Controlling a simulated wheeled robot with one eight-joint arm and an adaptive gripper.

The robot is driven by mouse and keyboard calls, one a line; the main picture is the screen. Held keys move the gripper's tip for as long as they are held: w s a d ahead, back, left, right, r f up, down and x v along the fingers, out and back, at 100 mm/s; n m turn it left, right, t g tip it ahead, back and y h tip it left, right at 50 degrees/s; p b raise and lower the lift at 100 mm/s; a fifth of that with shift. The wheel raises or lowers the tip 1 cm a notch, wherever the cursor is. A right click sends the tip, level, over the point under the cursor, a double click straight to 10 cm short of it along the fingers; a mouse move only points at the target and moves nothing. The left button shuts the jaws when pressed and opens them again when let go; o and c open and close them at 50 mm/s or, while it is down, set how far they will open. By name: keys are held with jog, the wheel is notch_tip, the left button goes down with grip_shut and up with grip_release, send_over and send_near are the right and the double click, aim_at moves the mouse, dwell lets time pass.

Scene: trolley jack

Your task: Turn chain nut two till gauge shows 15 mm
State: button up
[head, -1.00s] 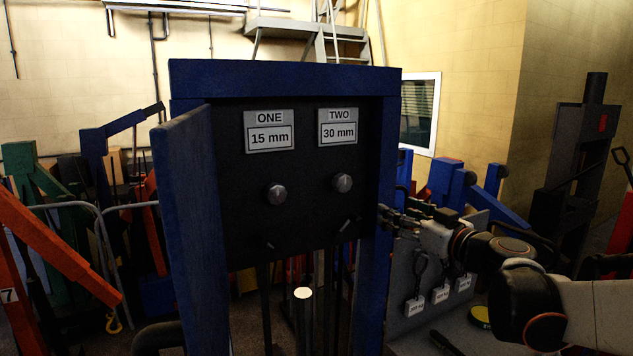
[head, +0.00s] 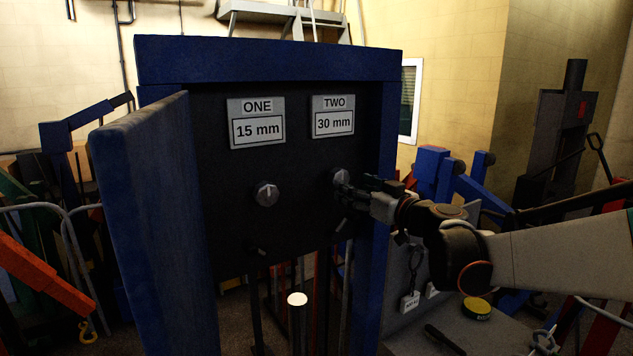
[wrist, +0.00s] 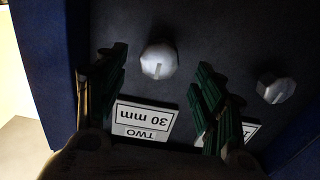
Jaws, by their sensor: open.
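Chain nut two (head: 340,176) is a grey hex nut on the dark panel, under the gauge marked TWO (head: 333,117), which reads 30 mm. My gripper (head: 350,188) is open at the right of this nut and partly covers it. In the upside-down wrist view, nut two (wrist: 158,60) lies between the two green-padded fingers of my gripper (wrist: 157,66), with clear gaps on both sides. Whether the fingertips reach around it in depth I cannot tell. Gauge two (wrist: 146,118) also shows there, reading 30 mm.
Nut one (head: 266,193) sits left on the panel, under gauge ONE (head: 257,122) reading 15 mm. It appears right of my fingers in the wrist view (wrist: 275,88). A blue frame (head: 265,62) surrounds the panel, and a blue door (head: 155,220) stands open at left.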

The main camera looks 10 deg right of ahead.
aim_at(336, 177)
jog(key=x, duration=0.7)
jog(key=shift+w+a, duration=0.1)
jog(key=shift+w, duration=0.05)
jog(key=c, duration=1.1)
